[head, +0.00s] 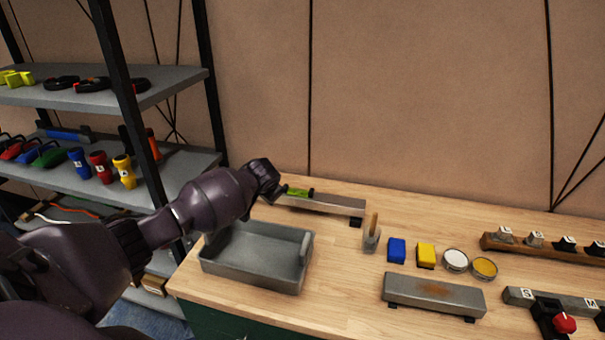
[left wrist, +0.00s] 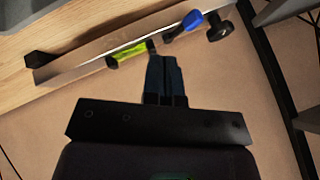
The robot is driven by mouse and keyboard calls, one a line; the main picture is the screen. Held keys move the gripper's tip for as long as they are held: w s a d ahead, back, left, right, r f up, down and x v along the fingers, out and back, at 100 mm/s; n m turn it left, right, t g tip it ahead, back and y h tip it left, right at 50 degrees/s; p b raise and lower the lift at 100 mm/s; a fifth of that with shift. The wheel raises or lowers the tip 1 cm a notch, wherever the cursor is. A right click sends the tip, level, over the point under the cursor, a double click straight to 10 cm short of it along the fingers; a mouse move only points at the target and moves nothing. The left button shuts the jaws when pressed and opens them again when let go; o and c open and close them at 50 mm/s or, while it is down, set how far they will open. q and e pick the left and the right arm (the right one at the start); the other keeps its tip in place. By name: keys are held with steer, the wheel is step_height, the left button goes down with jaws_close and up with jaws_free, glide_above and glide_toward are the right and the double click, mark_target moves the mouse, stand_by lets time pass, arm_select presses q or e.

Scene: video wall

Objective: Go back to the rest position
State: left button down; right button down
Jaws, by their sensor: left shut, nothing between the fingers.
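My left arm reaches in from the left in the head view, over the grey tray. My left gripper (head: 272,192) is near the left end of a grey metal bar (head: 335,205) at the back of the table. In the left wrist view its fingers (left wrist: 165,75) are together with nothing between them. A small green-yellow piece (head: 298,192) is on the bar beside the fingertips; it also shows in the left wrist view (left wrist: 130,54). I cannot tell whether the fingers touch it. My right gripper is not in view.
A grey tray (head: 300,271) stands at the table's left edge. A shelf rack (head: 180,98) with tools is at the left.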

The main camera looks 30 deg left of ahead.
arm_select(q)
steer(key=w+d+r+m+t+h, duration=0.25)
steer(key=w+d+r+t, duration=0.2)
steer(key=d, duration=0.35)
steer(key=s+d+f+m+t+h, duration=0.2)
steer(key=s+d+f+t+h, duration=0.2)
steer(key=s+d, duration=0.6)
steer(key=s+d+f+n+g, duration=0.1)
steer(key=s+f, duration=0.3)
steer(key=s, duration=0.5)
steer(key=s+d+f+n+y, duration=0.1)
steer(key=s+d+f+n, duration=0.1)
steer(key=s+f, duration=0.3)
steer(key=s+d+f+n+g+y+b, duration=0.1)
steer(key=s+f, duration=0.4)
steer(key=s, duration=0.7)
steer(key=shift+s+d+f+n+g, duration=0.15)
steer(key=shift+s+n+g, duration=0.2)
steer(key=shift+n, duration=0.1)
